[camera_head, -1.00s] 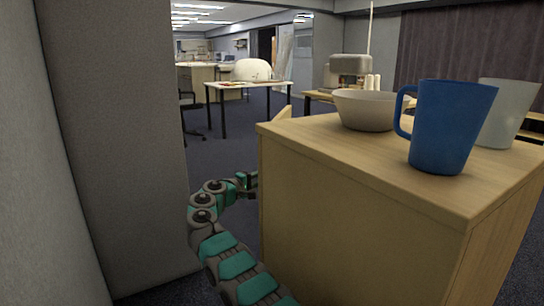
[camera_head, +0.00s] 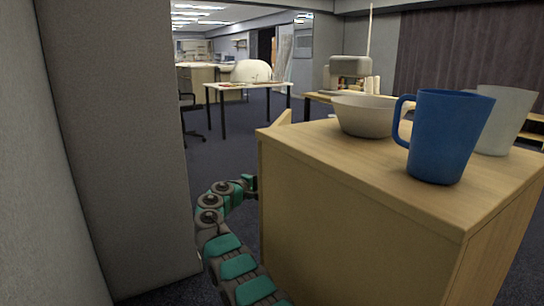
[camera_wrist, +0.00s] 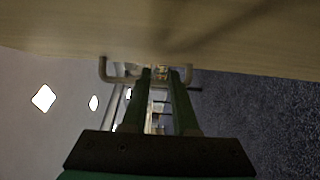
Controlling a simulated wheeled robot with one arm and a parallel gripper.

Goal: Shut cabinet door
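The light wooden cabinet (camera_head: 350,220) fills the right of the head view. A pale wooden corner (camera_head: 284,117), which looks like its door standing open, sticks up behind the cabinet's far left edge. My arm reaches along the cabinet's left side, and its end is hidden behind the cabinet. In the wrist view, my gripper (camera_wrist: 160,72) has two green fingers with a gap between them. The fingertips are close to a wooden panel (camera_wrist: 230,35) and overlap a grey bar handle (camera_wrist: 107,72) on it. I cannot tell whether they touch the handle.
A bowl (camera_head: 364,117), a blue mug (camera_head: 443,138) and a pale cup (camera_head: 503,122) stand on the cabinet top. A grey wall (camera_head: 115,150) stands close on the left. Open floor (camera_head: 225,150) and a white table (camera_head: 250,85) lie beyond.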

